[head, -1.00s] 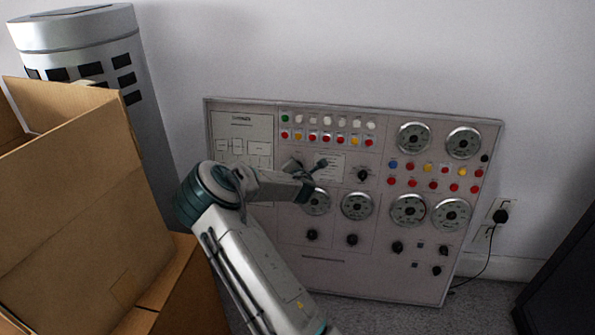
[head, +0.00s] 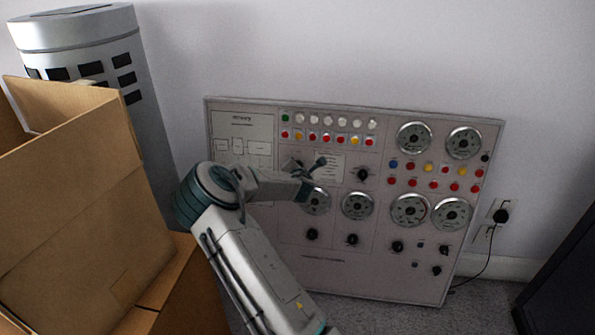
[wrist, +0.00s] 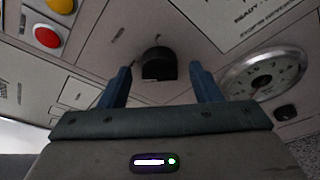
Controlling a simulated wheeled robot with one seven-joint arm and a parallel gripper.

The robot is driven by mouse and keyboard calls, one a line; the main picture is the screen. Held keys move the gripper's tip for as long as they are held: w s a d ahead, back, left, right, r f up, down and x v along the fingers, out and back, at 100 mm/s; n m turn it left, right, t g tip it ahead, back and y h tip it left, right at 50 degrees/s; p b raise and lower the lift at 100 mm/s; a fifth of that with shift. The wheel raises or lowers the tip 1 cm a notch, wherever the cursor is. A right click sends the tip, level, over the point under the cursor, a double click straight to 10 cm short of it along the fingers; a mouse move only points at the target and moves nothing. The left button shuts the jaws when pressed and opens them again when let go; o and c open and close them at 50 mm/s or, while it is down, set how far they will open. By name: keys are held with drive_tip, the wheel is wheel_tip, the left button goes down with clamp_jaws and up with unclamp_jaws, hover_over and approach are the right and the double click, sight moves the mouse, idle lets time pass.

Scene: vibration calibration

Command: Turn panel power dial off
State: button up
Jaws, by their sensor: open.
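The grey control panel (head: 325,275) leans against the wall, covered with buttons, gauges and black knobs. A black dial (head: 297,163) sits on its upper left part, beside a printed label plate. My gripper (head: 312,174) is close to the panel there, with my arm covering part of the panel's left side. In the wrist view, the black dial (wrist: 158,65) shows ahead, between and just beyond the two blue fingers of my gripper (wrist: 160,85). The fingers are open and apart, with nothing held between them. Contact with the dial cannot be seen.
A gauge (wrist: 265,74) is to the right of the fingers in the wrist view; red and yellow buttons (wrist: 47,36) are at upper left. A cardboard box (head: 80,200) and a grey cylinder (head: 75,30) stand left. A plug (head: 501,216) is right of the panel.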

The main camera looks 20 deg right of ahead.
drive_tip(key=p+v, duration=0.2)
drive_tip(key=v, duration=1.2)
drive_tip(key=shift+f, duration=0.1)
drive_tip(key=s+a+r+m+g+y+p, duration=0.1)
drive_tip(key=s+a+r+m+g+p, duration=0.2)
drive_tip(key=s+r, duration=0.7)
drive_tip(key=s+a+r+m+g+y+p, duration=0.2)
drive_tip(key=s+a+r+m+g+p, duration=0.1)
drive_tip(key=s+a+r+m+p, duration=0.5)
drive_tip(key=s+a+r+m+g+y+p, duration=0.2)
drive_tip(key=s+a+r+m+p, duration=0.3)
drive_tip(key=s+r+m+p, duration=0.6)
drive_tip(key=s+r+g+p, duration=0.1)
drive_tip(key=s+r, duration=0.2)
drive_tip(key=r, duration=0.3)
drive_tip(key=shift+s+a+r+g+p, duration=0.25)
drive_tip(key=shift+a+r+g+p, duration=0.05)
drive_tip(key=shift+r+p, duration=0.05)
